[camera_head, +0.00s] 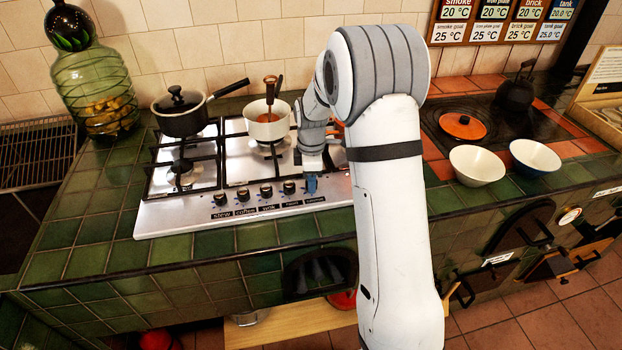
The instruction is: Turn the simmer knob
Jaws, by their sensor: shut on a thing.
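The steel gas hob (165,215) has a row of dark knobs along its front edge with small labels below them. The rightmost label (314,198) seems to read simmer, though it is small. My gripper (311,184) points down right above that label, its blue fingertips shut at the rightmost knob position. The simmer knob itself is hidden behind the fingers, so its angle cannot be seen. The neighbouring knob (289,188) stands clear just to the left.
A black lidded pot (180,112) and a white saucepan (267,128) with reddish contents stand on the hob. A glass jar (96,92) is at the left. A kettle (515,94) stands behind.

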